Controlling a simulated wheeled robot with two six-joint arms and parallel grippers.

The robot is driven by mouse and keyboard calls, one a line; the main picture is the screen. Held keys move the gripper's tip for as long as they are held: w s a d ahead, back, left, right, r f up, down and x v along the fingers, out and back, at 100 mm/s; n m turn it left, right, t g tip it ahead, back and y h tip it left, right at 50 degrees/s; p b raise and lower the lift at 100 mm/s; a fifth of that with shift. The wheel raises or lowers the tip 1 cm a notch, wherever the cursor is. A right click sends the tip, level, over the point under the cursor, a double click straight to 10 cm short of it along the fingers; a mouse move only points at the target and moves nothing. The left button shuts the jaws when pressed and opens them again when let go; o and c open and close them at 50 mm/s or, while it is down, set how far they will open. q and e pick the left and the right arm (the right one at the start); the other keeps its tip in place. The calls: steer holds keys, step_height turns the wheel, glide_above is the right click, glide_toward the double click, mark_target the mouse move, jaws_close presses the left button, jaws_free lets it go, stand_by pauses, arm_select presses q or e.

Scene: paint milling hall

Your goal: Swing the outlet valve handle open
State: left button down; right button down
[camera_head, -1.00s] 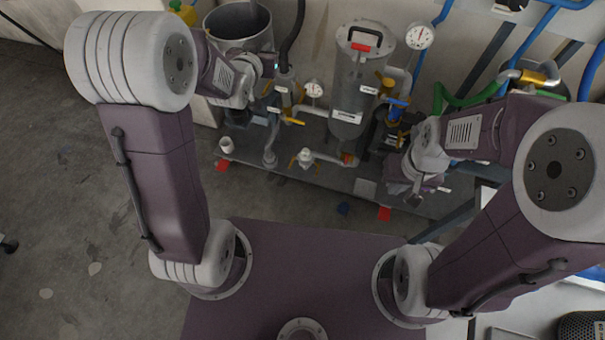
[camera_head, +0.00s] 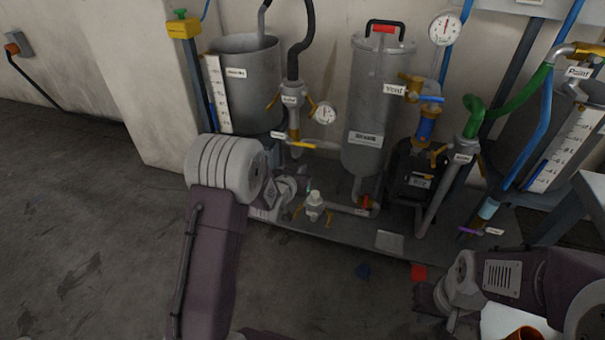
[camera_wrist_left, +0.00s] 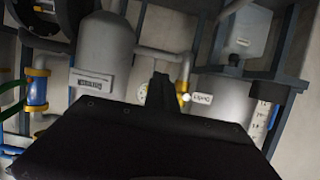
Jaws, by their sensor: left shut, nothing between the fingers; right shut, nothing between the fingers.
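Several valve handles show in the head view, and their small labels are mostly too small to read, so I cannot tell which is the outlet valve. A yellow lever (camera_head: 302,145) is on the pipe left of the grey cylinder. A purple handle (camera_head: 470,232) is at the lower end of the right pipe. A red handle (camera_head: 364,203) is below the cylinder. My left gripper (camera_head: 298,186) is shut and empty, low in front of the pipework beside a white-topped valve (camera_head: 314,203); its dark fingers fill the lower wrist view (camera_wrist_left: 163,82). My right gripper (camera_head: 424,297) is shut and empty, low at the right.
The grey cylinder (camera_head: 374,110) stands mid-rig, with an open tank (camera_head: 247,85) to its left. A dark pump (camera_head: 415,175), a green pipe (camera_head: 487,115) and another tank (camera_head: 570,140) are at the right. Floor (camera_head: 90,220) is clear at the left.

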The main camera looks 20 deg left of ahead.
mark_target(301, 144)
arm_select(q)
steer(key=w, duration=0.8)
steer(key=shift+w+d, duration=0.15)
steer(key=shift+r, duration=0.1)
steer(key=shift+d+r+p, duration=0.2)
steer(key=shift+r+p, duration=0.55)
steer(key=shift+r, duration=0.05)
steer(key=shift+r+p, duration=0.8)
steer(key=shift+r, duration=0.1)
